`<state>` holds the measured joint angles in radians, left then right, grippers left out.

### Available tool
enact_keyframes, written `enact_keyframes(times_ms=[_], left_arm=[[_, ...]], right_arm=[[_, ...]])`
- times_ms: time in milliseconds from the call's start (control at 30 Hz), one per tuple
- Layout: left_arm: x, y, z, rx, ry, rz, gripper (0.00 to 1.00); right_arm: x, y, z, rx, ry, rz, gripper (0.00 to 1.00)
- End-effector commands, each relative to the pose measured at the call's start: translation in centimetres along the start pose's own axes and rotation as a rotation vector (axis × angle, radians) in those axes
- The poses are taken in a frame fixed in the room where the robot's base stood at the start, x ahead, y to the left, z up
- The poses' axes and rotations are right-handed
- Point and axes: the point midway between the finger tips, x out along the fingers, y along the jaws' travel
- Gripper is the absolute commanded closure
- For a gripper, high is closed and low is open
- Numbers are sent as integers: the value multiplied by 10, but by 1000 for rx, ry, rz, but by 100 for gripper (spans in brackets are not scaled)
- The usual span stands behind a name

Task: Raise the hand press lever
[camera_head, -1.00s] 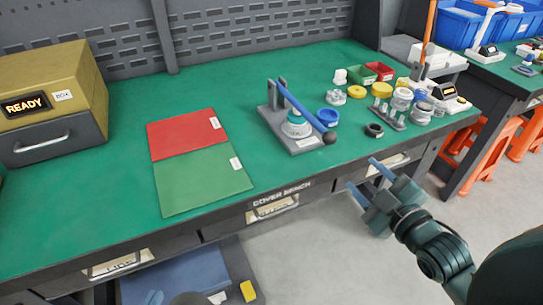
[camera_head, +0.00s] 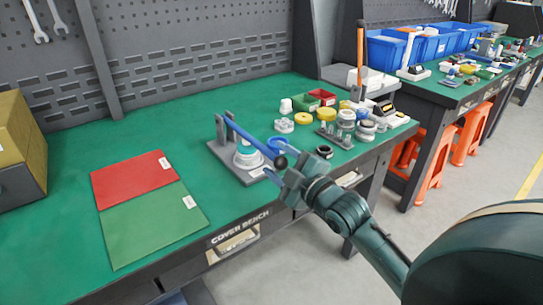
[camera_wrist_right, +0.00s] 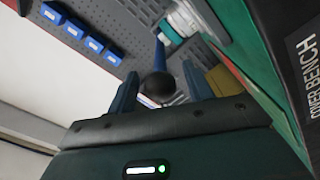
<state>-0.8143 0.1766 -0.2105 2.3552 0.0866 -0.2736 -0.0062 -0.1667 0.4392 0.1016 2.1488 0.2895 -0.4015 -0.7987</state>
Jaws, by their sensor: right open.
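The hand press (camera_head: 222,152) stands on the green bench top, with a grey base and upright posts. Its blue lever (camera_head: 245,135) slopes down toward the bench's front edge and ends in a dark round knob (camera_head: 281,161). A white and teal round part (camera_head: 248,155) sits under the lever. My right gripper (camera_head: 296,164) is open at the front edge, close to the knob. In the right wrist view the knob (camera_wrist_right: 157,88) shows between the two spread fingers (camera_wrist_right: 160,76), with no clear contact on either side. My left gripper is not in view.
A blue ring (camera_head: 277,145), a black ring (camera_head: 324,152) and a rack of pale parts (camera_head: 335,138) stand right of the press. Red and green mats (camera_head: 155,220) lie to the left. A perforated panel (camera_head: 200,60) closes the back.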

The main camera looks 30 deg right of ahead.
Motion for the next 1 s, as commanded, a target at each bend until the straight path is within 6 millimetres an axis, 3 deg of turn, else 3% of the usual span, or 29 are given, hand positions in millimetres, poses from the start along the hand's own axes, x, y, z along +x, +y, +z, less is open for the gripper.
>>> enact_keyframes(times_ms=[200, 600, 1000], left_arm=[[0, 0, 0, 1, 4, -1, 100], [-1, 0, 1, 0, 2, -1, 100], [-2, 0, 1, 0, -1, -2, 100]], right_arm=[[24, 0, 0, 2, 0, 0, 49], [30, 0, 0, 2, -1, -1, 50], [29, 0, 0, 1, -1, -1, 83]])
